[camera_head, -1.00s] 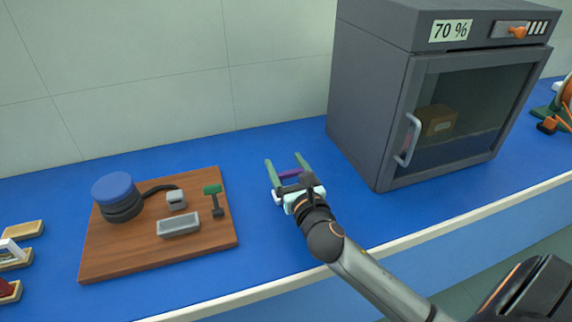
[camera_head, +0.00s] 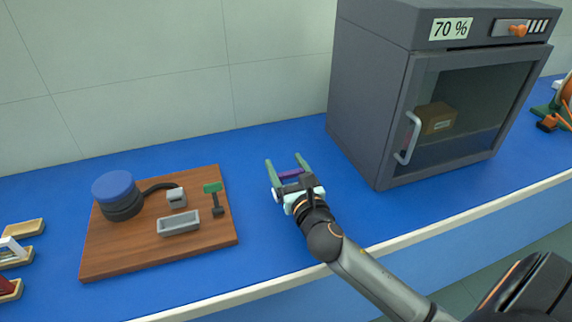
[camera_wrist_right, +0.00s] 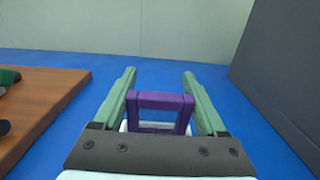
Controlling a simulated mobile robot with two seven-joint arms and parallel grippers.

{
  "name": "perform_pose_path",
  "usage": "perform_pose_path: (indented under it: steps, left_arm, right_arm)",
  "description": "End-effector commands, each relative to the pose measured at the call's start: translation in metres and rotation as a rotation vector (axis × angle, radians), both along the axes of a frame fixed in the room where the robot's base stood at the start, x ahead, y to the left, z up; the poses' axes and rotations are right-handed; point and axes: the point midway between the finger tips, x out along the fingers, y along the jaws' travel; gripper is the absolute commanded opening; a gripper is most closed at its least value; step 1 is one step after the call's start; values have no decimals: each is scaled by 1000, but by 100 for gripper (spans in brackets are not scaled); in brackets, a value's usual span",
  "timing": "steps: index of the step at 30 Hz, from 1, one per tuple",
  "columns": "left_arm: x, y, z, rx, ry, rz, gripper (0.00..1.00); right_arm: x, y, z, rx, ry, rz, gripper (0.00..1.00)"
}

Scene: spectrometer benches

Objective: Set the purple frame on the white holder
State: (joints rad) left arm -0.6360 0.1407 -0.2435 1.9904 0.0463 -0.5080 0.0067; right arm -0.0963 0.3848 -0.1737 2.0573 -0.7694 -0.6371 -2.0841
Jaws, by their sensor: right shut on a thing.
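The purple frame (camera_wrist_right: 160,99) is an upright open frame with a top bar and two legs, and it shows as a small purple bar in the head view (camera_head: 291,174). My right gripper (camera_head: 284,160) is shut on it, with one green finger on each side of the frame in the right wrist view (camera_wrist_right: 159,76). The gripper is over the blue bench, between the wooden board and the grey cabinet. Small white parts show low around the frame's legs; I cannot tell whether they belong to the white holder. My left gripper is not in view.
The wooden board (camera_head: 150,253) carries a blue-topped round device (camera_head: 116,192), a grey tray (camera_head: 178,223) and a green-topped post (camera_head: 213,198). The grey cabinet (camera_head: 370,110) stands at right. Small wooden trays (camera_head: 24,228) are at far left. Blue bench (camera_head: 262,240) is clear near the gripper.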

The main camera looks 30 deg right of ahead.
Motion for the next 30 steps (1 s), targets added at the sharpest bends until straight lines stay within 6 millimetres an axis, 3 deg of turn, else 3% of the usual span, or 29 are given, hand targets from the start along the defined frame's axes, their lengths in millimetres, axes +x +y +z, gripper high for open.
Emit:
perform_pose_path:
  steps: [7,8,11,20,30]
  left_arm:
    - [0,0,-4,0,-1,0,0]
    - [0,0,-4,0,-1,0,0]
    - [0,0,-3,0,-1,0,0]
    - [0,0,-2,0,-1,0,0]
    - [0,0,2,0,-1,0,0]
  right_arm:
    - [0,0,-6,0,0,0,20]
    - [0,0,-6,0,0,0,75]
    - [0,0,-5,0,0,0,87]
    - [-2,1,-5,0,1,0,87]
    - [-28,7,-5,1,1,1,87]
